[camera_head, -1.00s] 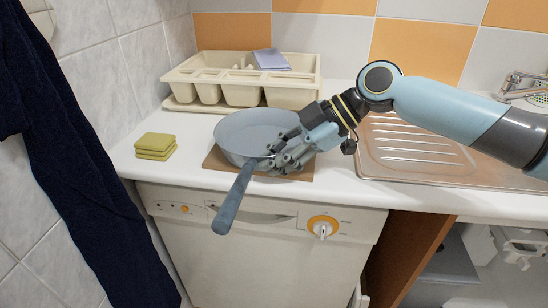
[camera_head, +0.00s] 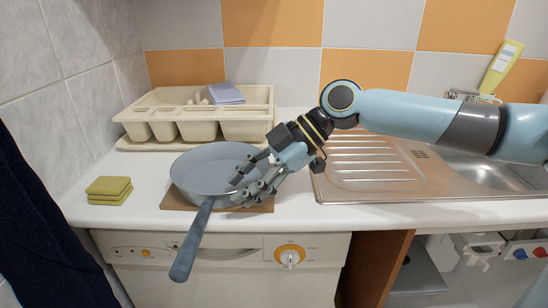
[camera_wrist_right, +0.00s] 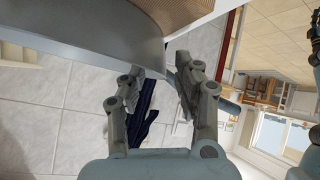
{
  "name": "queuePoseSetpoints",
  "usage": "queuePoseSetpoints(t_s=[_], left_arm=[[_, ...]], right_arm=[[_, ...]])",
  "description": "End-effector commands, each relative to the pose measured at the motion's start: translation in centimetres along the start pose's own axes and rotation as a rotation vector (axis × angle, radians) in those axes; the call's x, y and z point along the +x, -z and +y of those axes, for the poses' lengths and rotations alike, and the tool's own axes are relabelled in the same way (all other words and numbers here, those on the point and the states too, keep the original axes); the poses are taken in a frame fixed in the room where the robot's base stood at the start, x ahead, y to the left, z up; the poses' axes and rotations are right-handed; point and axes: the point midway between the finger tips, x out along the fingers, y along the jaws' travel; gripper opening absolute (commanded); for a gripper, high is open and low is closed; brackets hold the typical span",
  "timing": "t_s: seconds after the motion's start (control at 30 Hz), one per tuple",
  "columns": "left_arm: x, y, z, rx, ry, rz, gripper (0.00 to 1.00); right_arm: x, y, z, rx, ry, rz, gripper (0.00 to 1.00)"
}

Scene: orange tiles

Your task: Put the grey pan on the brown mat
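The grey pan (camera_head: 207,165) sits over the brown mat (camera_head: 174,201) on the white counter and appears to rest on it. The mat shows at the pan's front left and front right. The pan's handle (camera_head: 193,241) points forward past the counter's front edge. My right gripper (camera_head: 245,188) is at the pan's front right rim, beside the handle. In the right wrist view my right gripper (camera_wrist_right: 157,78) has its fingers apart with nothing held between them. The pan's wall (camera_wrist_right: 100,28) fills the upper left there. My left gripper is not in view.
A cream cutlery tray (camera_head: 250,130) stands behind the pan. Green sponges (camera_head: 108,190) lie to the left. A metal sink drainer (camera_head: 385,185) is to the right. A dark blue cloth (camera_head: 45,240) hangs at the left. Counter between sponges and mat is clear.

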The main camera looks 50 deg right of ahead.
Motion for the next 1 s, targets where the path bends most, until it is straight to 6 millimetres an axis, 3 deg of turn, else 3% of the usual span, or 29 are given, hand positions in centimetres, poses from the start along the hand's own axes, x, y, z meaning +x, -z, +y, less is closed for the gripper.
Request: queuePoseSetpoints(t_s=[0.23,0.4,0.63,1.0], left_arm=[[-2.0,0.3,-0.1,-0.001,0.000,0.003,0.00],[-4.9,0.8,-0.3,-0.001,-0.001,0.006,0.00],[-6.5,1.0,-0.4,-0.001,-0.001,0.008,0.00],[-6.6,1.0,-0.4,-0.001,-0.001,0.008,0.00]], right_arm=[[-4.6,0.1,0.0,-0.002,0.006,-0.010,0.32],[-7.7,0.5,0.1,0.002,0.003,-0.005,0.32],[-9.0,0.2,0.1,0.002,0.001,-0.001,0.32],[-9.1,0.0,0.0,0.001,-0.001,0.000,0.32]])
